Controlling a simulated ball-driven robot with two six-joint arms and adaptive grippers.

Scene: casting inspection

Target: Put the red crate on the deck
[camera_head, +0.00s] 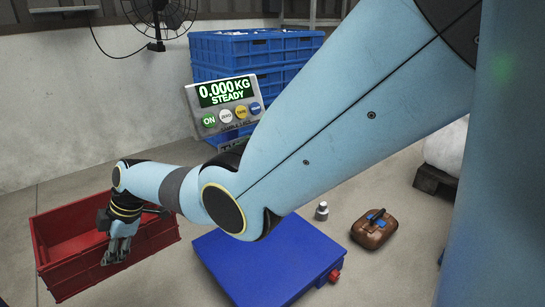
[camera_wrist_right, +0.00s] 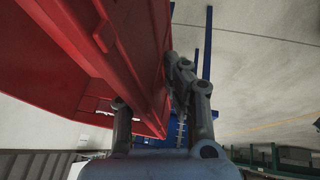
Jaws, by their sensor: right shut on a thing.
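The red crate (camera_head: 50,250) is at the lower left in the head view, left of the blue scale deck (camera_head: 255,270) and apart from it. It looks empty where I can see inside. My right gripper (camera_head: 117,252) is shut on its near wall. In the right wrist view the fingers of the gripper (camera_wrist_right: 152,95) sit on both sides of the wall of the crate (camera_wrist_right: 110,50). I cannot tell whether the crate touches the floor. The deck is bare where visible; my right arm hides its back part. My left gripper is not in view.
The scale display (camera_head: 226,98) behind the deck reads 0.000 KG, STEADY. Stacked blue crates (camera_head: 255,45) stand at the back. A small metal weight (camera_head: 321,211) and a brown jerrycan (camera_head: 373,230) are on the floor right of the deck. A fan (camera_head: 160,15) is on the wall.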

